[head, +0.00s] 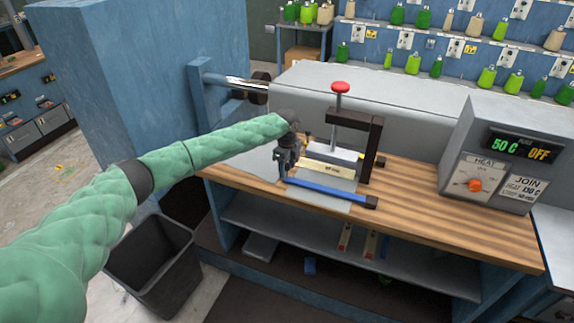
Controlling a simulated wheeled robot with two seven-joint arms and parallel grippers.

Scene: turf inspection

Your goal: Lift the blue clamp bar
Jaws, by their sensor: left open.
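The blue clamp bar (330,192) lies low across the front of the clamp fixture on the wooden bench, with a dark block at its right end. My left gripper (284,172) points down at the bar's left end and is open. I cannot tell whether its fingers touch the bar or stand around it. The clamp (374,150) has a dark frame and a screw with a red knob (340,87). A pale yellow labelled strip (325,169) lies behind the bar. My right gripper is not in view.
A heater control box (492,160) reading 50 C and OFF stands on the right of the bench (440,215). A black bin (152,262) stands on the floor at left. A blue cabinet (150,80) rises behind my left arm. Bare wood lies between clamp and control box.

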